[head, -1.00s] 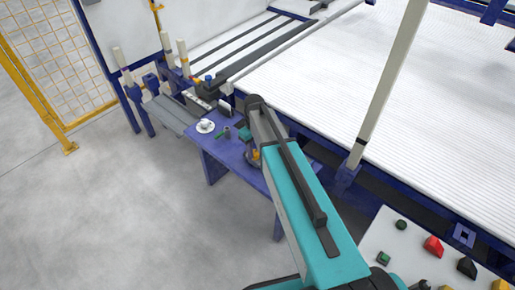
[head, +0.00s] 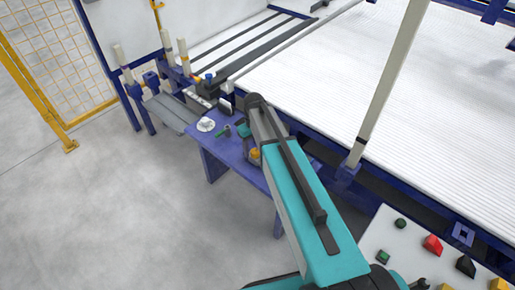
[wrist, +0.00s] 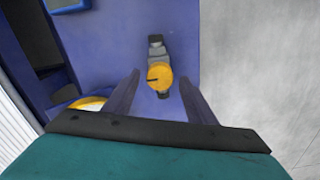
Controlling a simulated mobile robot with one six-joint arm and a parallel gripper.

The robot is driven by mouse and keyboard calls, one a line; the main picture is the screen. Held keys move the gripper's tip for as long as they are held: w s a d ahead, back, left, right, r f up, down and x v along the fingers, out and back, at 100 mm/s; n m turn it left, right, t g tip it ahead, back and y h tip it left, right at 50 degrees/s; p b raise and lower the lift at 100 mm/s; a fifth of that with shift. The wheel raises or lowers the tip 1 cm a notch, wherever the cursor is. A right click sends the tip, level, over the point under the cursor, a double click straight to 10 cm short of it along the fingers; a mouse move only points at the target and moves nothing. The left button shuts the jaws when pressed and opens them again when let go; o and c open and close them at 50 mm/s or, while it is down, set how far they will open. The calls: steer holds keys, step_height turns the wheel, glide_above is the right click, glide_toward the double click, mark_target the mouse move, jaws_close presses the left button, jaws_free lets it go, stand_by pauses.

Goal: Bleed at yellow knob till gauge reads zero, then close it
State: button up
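A round yellow knob (wrist: 159,76) with a dark mark on its face sits on a grey and black fitting above the blue surface. In the wrist view it appears between the two dark fingers of my gripper (wrist: 159,78). The fingers are apart, with visible space on both sides of the knob, and no contact shows. A yellow-rimmed round thing (wrist: 88,103), possibly the gauge, is partly hidden behind my gripper's left side; no reading is visible. In the head view, my arm covers much of the work area, and a yellow part (head: 255,153) shows beside it.
The blue table (head: 228,150) carries a white round item (head: 206,125) and small dark and green parts. Grey floor (head: 120,210) lies open to the left. A control panel (head: 420,250) with coloured buttons stands at the lower right.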

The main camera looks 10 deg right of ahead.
mark_target(255, 151)
steer(key=shift+s, duration=0.1)
steer(key=shift+d, duration=0.1)
steer(key=shift+r, duration=0.15)
step_height(255, 151, up, 14)
steer(key=shift+f, duration=0.25)
stand_by(0.6)
stand_by(0.6)
